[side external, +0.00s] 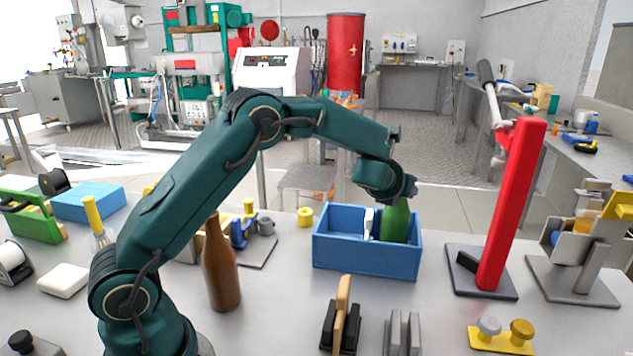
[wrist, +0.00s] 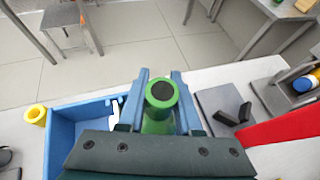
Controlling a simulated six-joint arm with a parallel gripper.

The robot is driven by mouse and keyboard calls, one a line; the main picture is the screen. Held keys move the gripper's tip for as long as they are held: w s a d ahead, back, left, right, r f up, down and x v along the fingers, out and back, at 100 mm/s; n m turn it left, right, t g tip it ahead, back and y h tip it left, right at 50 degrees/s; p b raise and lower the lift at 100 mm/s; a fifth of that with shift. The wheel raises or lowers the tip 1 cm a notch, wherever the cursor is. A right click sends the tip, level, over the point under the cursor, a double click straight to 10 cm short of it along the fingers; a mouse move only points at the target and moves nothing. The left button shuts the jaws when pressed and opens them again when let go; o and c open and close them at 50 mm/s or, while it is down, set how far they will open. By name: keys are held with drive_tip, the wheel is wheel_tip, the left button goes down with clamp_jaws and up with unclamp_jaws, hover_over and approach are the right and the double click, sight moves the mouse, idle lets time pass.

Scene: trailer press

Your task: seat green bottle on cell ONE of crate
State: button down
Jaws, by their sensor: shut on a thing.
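The green bottle (side external: 396,222) stands about upright in the right part of the blue crate (side external: 366,262) in the side view. Its lower end is hidden behind the crate's front wall, so I cannot tell whether it rests on the floor of the crate. My gripper (side external: 408,190) is shut on the bottle near its top. In the wrist view the bottle's mouth (wrist: 162,91) shows between the two blue fingers of my gripper (wrist: 160,100). A white divider (side external: 369,222) stands left of the bottle. The cell labels are not visible.
A tall red lever post (side external: 511,205) on a dark base stands right of the crate. A brown bottle (side external: 220,265) stands to the left, near my arm. A yellow ring (side external: 305,217) lies just left of the crate. Dark and grey slotted holders (side external: 402,330) are in front.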

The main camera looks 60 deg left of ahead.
drive_tip(key=c, duration=0.5)
unclamp_jaws()
drive_tip(key=shift+v, duration=2.5)
drive_tip(key=s+r+n, duration=1)
drive_tip(key=s, duration=0.2)
drive_tip(key=s+d+f+n+g+h, duration=0.1)
drive_tip(key=s+d+f+n, duration=0.2)
drive_tip(key=s+n, duration=0.3)
drive_tip(key=s+d+f+n+g+h, duration=0.2)
drive_tip(key=s+d+f+n, duration=0.1)
drive_tip(key=s+n, duration=0.3)
drive_tip(key=s+d+f+n+g+h, duration=0.2)
drive_tip(key=s+d+f+n, duration=0.1)
drive_tip(key=s+n, duration=0.3)
drive_tip(key=shift+s+d+f+n, duration=0.1)
drive_tip(key=shift+s+f+n, duration=0.1)
drive_tip(key=shift+n, duration=0.5)
drive_tip(key=shift+s+d+f+n, duration=0.1)
drive_tip(key=shift+f+n, duration=0.1)
drive_tip(key=shift+n, duration=0.5)
